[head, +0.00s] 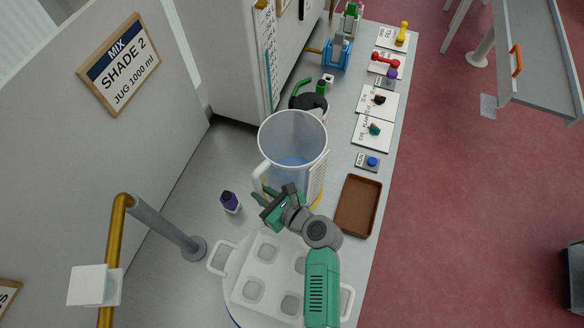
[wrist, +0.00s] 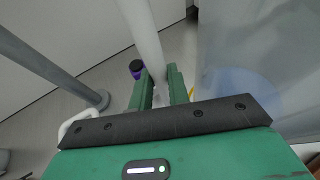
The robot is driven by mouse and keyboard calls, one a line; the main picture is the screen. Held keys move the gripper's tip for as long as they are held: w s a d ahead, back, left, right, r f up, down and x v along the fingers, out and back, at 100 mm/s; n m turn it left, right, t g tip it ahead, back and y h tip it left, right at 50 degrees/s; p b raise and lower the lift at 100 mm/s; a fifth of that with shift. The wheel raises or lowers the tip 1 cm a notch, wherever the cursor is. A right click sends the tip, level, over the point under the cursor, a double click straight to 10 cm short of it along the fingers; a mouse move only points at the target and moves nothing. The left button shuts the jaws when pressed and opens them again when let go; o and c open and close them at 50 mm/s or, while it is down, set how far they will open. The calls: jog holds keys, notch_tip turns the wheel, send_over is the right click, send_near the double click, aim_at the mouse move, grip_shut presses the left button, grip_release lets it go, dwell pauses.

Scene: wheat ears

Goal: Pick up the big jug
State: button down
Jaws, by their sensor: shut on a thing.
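The big jug (head: 300,132) is a tall, clear grey vessel standing upright on the bench, with a bluish area low inside it and a printed scale on its right side. Its pale handle (head: 260,174) faces left. My gripper (head: 262,194) is at the handle's lower part. In the wrist view the handle (wrist: 143,35) runs between my two green fingers (wrist: 160,90), which are shut on it. The jug's wall (wrist: 240,50) fills the right of that view. Whether the jug's base touches the bench is hidden by my arm.
A white tray with square wells (head: 262,252) lies in front, under my arm. A brown tray (head: 358,206) lies right. A black and green can (head: 310,102) stands close behind the jug.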

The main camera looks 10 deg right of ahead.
dwell(0.3)
jog(key=shift+r, duration=0.2)
